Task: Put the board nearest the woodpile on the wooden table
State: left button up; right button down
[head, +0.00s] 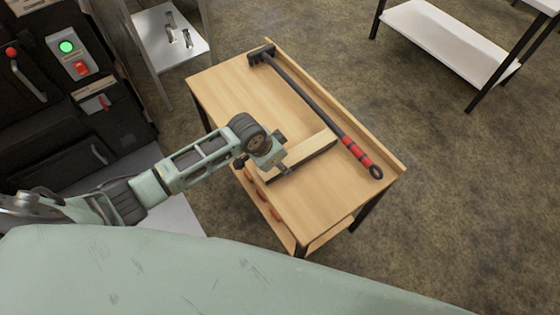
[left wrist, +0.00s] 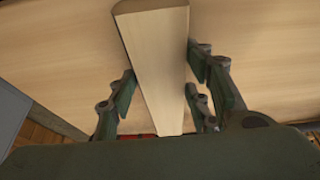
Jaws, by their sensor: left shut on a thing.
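The wooden table (head: 315,205) stands in the middle of the head view with a pale wood top. A light wooden board (head: 312,148) is at its middle, partly hidden by my left gripper (head: 280,163). In the left wrist view the board (left wrist: 155,55) runs between the fingers of my left gripper (left wrist: 163,95), which is shut on it. The board is over the tabletop; I cannot tell whether it rests on it or is just above. My right gripper is not in view. No woodpile can be made out.
A black rake (head: 310,100) with a red-banded handle lies along the table's far right side, close to the board. Dark machinery (head: 70,90) with a green light stands at left. A metal stand (head: 165,40) is behind. A white shelf (head: 445,40) is at upper right, with open floor between.

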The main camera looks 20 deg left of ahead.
pick_arm(q)
jog(key=o, duration=1.4)
jog(key=shift+f, duration=0.15)
jog(key=shift+c, duration=0.2)
jog(key=p+v, duration=0.1)
jog(key=v, duration=1.1)
jog(key=shift+s+d, duration=0.15)
